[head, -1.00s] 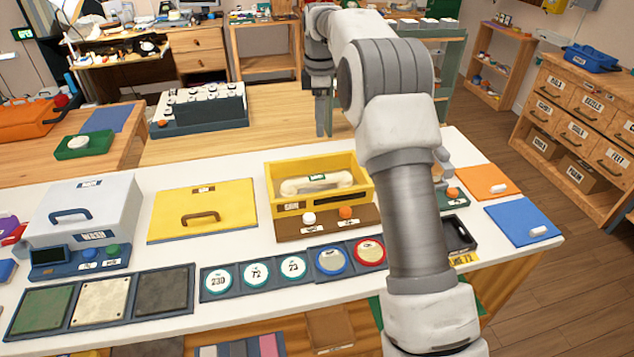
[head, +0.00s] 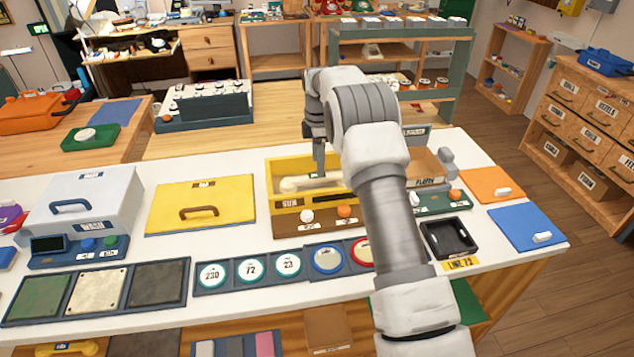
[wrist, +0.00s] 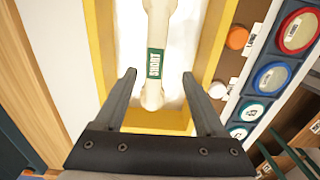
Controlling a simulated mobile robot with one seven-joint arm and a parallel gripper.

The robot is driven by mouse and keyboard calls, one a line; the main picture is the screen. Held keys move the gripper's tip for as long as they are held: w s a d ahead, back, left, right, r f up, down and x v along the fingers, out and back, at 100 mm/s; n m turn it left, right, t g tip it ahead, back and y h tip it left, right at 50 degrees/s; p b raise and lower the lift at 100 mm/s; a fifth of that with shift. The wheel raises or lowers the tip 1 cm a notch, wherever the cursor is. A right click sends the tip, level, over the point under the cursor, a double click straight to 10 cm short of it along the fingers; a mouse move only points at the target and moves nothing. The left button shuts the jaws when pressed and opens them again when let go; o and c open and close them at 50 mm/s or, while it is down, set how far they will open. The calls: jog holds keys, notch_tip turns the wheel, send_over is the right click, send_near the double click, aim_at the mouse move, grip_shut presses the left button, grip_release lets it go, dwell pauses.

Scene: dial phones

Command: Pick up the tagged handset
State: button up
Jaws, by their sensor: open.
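The tagged handset is cream-white with a green tag reading "SHORT" (wrist: 154,62). The handset (head: 298,183) lies inside the yellow open-topped box (head: 284,204), and my arm hides its right part in the head view. My gripper (head: 319,172) points down over the box. In the wrist view my gripper (wrist: 160,85) is open, with one finger on each side of the handset (wrist: 155,98). The fingers do not touch it in that view, and how far above it they are I cannot tell.
The box walls (wrist: 105,60) run close outside both fingers. White and orange buttons (head: 344,211) sit on the brown front of the box. A yellow lid panel with a handle (head: 199,212) lies at the left, and a black tray (head: 428,232) stands at the right.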

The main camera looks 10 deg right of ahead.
aim_at(317, 181)
jog(key=shift+w+f, duration=0.2)
jog(key=shift+f, duration=1.5)
jog(key=shift+w+f, duration=0.2)
jog(key=shift+f, duration=1.45)
grip_shut()
